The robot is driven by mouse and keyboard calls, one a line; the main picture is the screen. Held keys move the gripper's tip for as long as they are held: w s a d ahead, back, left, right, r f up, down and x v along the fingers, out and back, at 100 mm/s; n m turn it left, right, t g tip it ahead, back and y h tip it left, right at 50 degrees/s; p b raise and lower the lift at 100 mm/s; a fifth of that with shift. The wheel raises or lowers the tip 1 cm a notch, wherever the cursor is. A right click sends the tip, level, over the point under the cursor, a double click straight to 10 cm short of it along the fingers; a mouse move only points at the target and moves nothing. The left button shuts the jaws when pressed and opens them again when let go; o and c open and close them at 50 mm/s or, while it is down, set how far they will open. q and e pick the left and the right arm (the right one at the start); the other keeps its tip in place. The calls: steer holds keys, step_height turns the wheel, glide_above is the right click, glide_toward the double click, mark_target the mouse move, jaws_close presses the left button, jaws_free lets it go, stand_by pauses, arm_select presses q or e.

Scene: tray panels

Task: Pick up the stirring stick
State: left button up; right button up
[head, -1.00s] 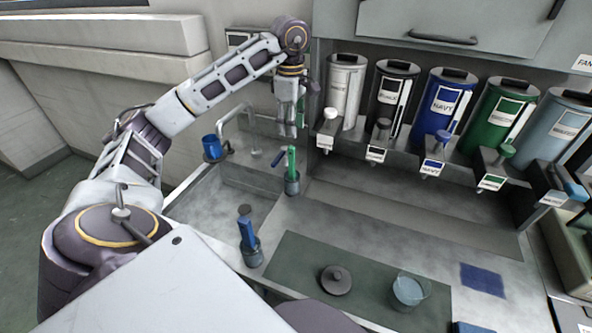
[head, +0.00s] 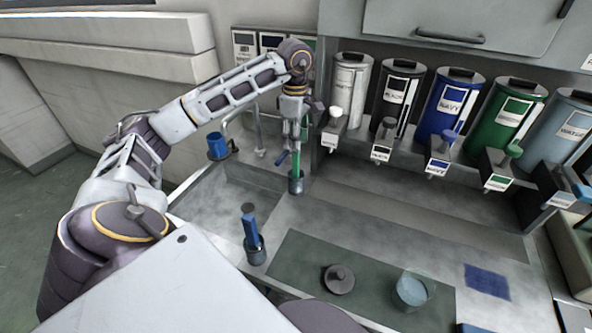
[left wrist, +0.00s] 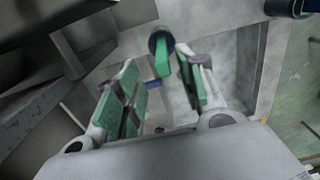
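A green upright stick (head: 296,166), which looks like a stirring stick, stands in a small dark cup (head: 297,184) near the sink. A small blue piece (head: 282,157) sticks out at its left. My left gripper (head: 295,138) points down right above the green stick. In the left wrist view its two green-padded fingers (left wrist: 158,72) are apart, and the green stick (left wrist: 163,62) and the dark cup (left wrist: 158,38) show between and beyond them. I cannot tell whether a finger touches the stick. A blue stick (head: 250,231) stands in another dark cup (head: 256,254). My right gripper is not in view.
A blue cup (head: 218,146) stands by the tap at the sink. Several labelled canisters (head: 452,105) line the back. A dark mat (head: 300,258) in front bears a round lid (head: 339,279) and a clear beaker (head: 411,290). A blue cloth (head: 487,282) lies right.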

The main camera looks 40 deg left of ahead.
mark_target(296, 161)
arm_select(q)
steer(key=shift+f, duration=1.65)
steer(key=shift+f, duration=0.1)
steer(key=shift+s+d+f, duration=0.15)
steer(key=shift+f, duration=2.3)
jaws_close()
